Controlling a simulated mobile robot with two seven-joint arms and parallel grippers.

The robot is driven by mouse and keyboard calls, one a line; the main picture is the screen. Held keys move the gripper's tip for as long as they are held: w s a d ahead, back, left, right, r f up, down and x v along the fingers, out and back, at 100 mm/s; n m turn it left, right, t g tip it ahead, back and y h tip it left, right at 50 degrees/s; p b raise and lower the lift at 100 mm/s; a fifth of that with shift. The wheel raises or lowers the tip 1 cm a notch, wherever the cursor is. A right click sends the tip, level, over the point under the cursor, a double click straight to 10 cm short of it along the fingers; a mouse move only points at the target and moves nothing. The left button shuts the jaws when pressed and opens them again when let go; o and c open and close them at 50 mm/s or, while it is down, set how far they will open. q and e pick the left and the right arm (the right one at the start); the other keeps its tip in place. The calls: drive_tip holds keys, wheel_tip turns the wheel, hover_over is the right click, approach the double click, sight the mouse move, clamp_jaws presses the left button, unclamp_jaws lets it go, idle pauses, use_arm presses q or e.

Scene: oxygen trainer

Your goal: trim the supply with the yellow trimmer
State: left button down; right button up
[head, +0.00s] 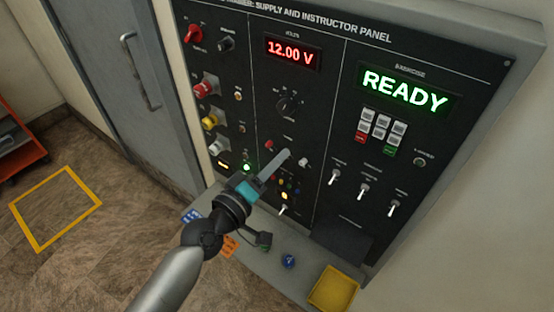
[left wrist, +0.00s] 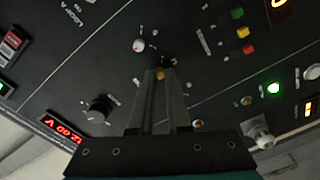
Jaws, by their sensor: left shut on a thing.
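My left gripper (head: 285,155) reaches up to the middle column of the black supply panel (head: 330,120). In the left wrist view its two fingers (left wrist: 161,75) are closed together at the panel face, with the small yellow trimmer (left wrist: 161,72) between their tips. Only the trimmer's end shows there, and the fingers hide it in the head view. The red voltage display (head: 291,53) reads 12.00 V. The green display (head: 404,92) reads READY. My right gripper is in neither view.
A white knob (head: 303,162) and a red knob (head: 268,145) stick out close to the fingers. A black rotary dial (head: 289,105) is above. Toggle switches (head: 364,189) stand to the right. A yellow tray (head: 334,289) and a blue object (head: 289,261) rest on the ledge below.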

use_arm(q)
drive_tip(key=c, duration=0.9)
unclamp_jaws()
drive_tip(key=shift+b+v, duration=1.6)
drive_tip(key=shift+v, duration=6.05)
